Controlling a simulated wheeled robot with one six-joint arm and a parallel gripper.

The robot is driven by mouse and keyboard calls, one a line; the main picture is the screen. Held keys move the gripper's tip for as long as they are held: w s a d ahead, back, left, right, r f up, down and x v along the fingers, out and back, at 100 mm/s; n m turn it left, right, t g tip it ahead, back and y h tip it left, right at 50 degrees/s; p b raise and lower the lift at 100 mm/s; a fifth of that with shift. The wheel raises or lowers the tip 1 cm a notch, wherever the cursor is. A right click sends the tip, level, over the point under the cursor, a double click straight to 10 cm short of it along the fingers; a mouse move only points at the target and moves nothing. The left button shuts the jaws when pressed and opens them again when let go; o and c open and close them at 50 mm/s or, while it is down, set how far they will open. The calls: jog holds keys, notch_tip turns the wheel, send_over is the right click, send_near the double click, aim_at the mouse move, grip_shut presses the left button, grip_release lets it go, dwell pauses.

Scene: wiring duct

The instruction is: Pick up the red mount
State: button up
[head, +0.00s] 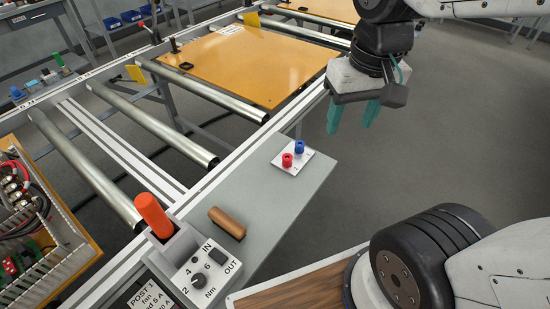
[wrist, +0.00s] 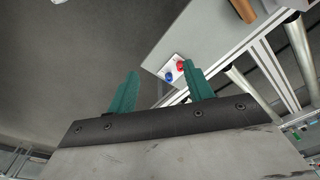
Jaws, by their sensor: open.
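The red mount (head: 287,160) is a small red cylinder standing on a white plate (head: 293,171) on the grey shelf. A blue mount (head: 299,147) stands right behind it on the same plate. In the wrist view the red mount (wrist: 181,65) shows just above the right fingertip, with the blue mount (wrist: 168,77) to its left. My gripper (head: 352,115) has teal fingers, spread apart and empty. It hangs in the air to the right of and above the plate, clear of both mounts. In the wrist view my gripper (wrist: 164,80) also shows its two fingers with a gap between them.
The grey shelf (head: 250,195) also holds a brown wooden handle (head: 227,222). A control box (head: 196,265) with an orange handle (head: 153,214) stands at its near left. A roller frame with a tan board (head: 252,62) lies behind.

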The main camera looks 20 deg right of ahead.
jog(key=w+a+f+m, duration=0.1)
jog(key=w+f+m, duration=0.1)
jog(key=w+f, duration=0.65)
jog(key=m+g, duration=0.1)
jog(key=m, duration=0.1)
send_over(287, 155)
jog(key=s, duration=0.1)
jog(key=f, duration=1.1)
jog(key=shift+d+f, duration=0.2)
jog(key=shift+f, duration=0.05)
jog(key=f, duration=0.7)
jog(key=shift+w+a+f, duration=0.1)
jog(key=shift+w+a, duration=0.1)
jog(key=shift+w, duration=0.15)
jog(key=shift+f, duration=0.55)
jog(key=c, duration=1)
